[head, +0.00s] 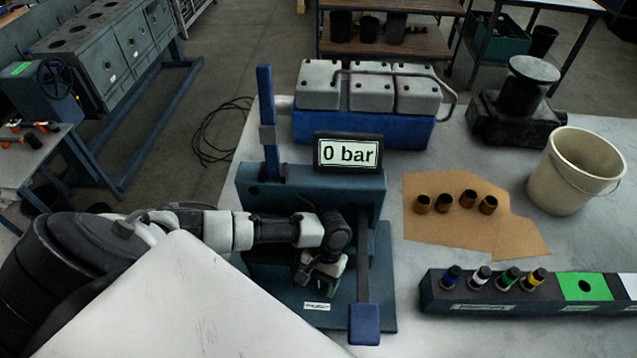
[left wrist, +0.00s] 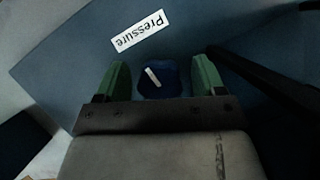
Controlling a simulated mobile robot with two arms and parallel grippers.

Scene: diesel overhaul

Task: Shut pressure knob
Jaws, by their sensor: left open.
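The pressure knob (left wrist: 170,84) is dark blue with a white pointer line, slanted in the left wrist view. It sits on the blue base plate beside a white label reading "Pressure" (left wrist: 141,32). My left gripper (left wrist: 160,76) is open, with one green finger on each side of the knob and a visible gap on both sides. In the head view my left gripper (head: 318,284) hangs over the base of the blue test stand (head: 282,200) and hides the knob. The stand's display (head: 348,153) reads 0 bar. My right gripper is not in view.
A dark lever with a blue end (head: 365,325) stands just right of my left gripper. A blue post (head: 266,110) rises behind. Brown paper (head: 450,235) with several bronze sleeves, a rack of injectors (head: 455,297) and a cream bucket (head: 573,175) lie to the right.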

